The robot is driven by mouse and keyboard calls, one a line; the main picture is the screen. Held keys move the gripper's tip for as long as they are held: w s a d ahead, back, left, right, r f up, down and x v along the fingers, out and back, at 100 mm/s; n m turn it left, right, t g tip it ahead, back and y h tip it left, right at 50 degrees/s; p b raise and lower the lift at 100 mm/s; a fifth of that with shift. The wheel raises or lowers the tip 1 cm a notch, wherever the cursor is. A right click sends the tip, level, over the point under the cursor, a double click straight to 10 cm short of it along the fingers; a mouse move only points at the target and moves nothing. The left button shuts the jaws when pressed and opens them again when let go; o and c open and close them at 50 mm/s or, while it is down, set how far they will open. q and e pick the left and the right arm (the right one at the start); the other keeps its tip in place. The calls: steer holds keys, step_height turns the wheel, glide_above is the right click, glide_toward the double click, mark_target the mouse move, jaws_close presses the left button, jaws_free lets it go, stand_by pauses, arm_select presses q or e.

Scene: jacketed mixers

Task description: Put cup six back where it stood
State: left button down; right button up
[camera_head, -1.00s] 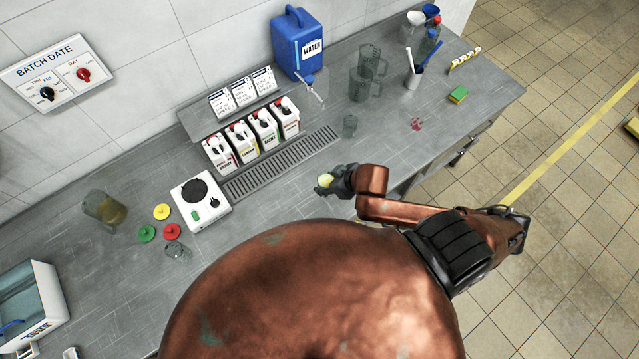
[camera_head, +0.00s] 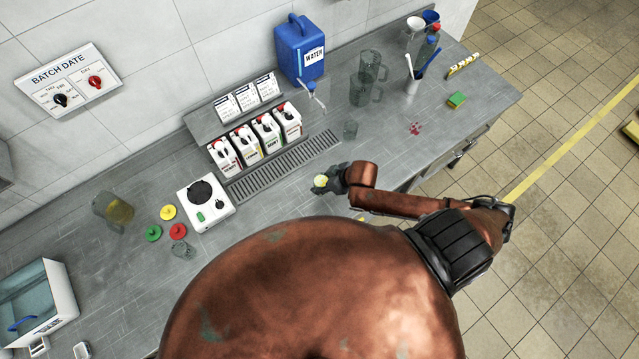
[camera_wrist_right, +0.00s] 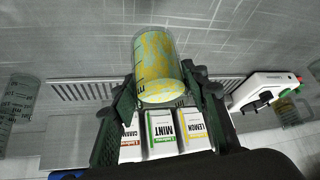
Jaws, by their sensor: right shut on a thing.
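My right gripper (camera_head: 328,180) is shut on a clear cup (camera_head: 320,182) with yellow contents, at the front part of the bench, below the drain grate. In the right wrist view the cup (camera_wrist_right: 158,62) sits between the two fingers (camera_wrist_right: 160,92), with yellow and teal mottling inside and dark marks on its wall. No number six is readable on it. Whether its base touches the bench I cannot tell. My left gripper is not in view.
Another clear cup (camera_head: 183,251) is near red, green and yellow lids.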

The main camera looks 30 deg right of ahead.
steer(key=shift+w+f, duration=0.95)
steer(key=shift+f, duration=0.05)
steer(key=shift+w+f, duration=0.1)
steer(key=shift+f, duration=1.6)
steer(key=o, duration=1.4)
steer(key=shift+f, duration=0.1)
steer(key=v, duration=1.2)
